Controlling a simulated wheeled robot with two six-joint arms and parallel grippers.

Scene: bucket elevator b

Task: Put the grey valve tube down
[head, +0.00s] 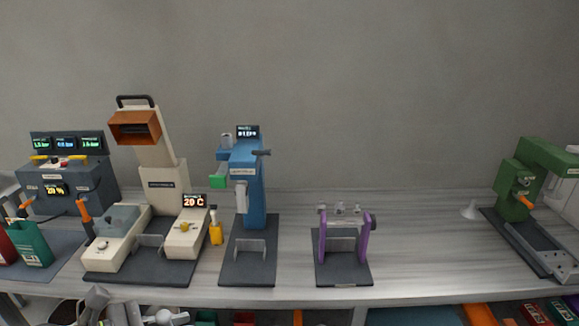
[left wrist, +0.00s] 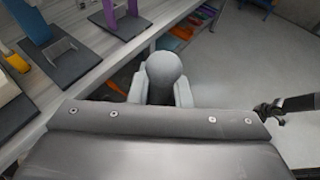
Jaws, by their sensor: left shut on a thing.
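The grey valve tube (left wrist: 166,72) shows in the left wrist view as a smooth rounded grey end between the fingers. My left gripper (left wrist: 160,92) is shut on it, with one pale finger on each side. The rest of the tube is hidden by the gripper. The tube is in front of the table's edge, apart from the tabletop. In the head view, grey parts of my left arm and gripper show at the bottom left, cut by the frame. A dark claw-like end at the right of the left wrist view seems to be my right gripper (left wrist: 268,108); its jaws are unclear.
The table (head: 290,270) carries a cream machine (head: 160,180), a blue stand (head: 250,185), a purple-sided stand (head: 364,240) and a green press (head: 512,190). Clear tabletop lies between the purple-sided stand and the green press. A shelf with coloured items is below.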

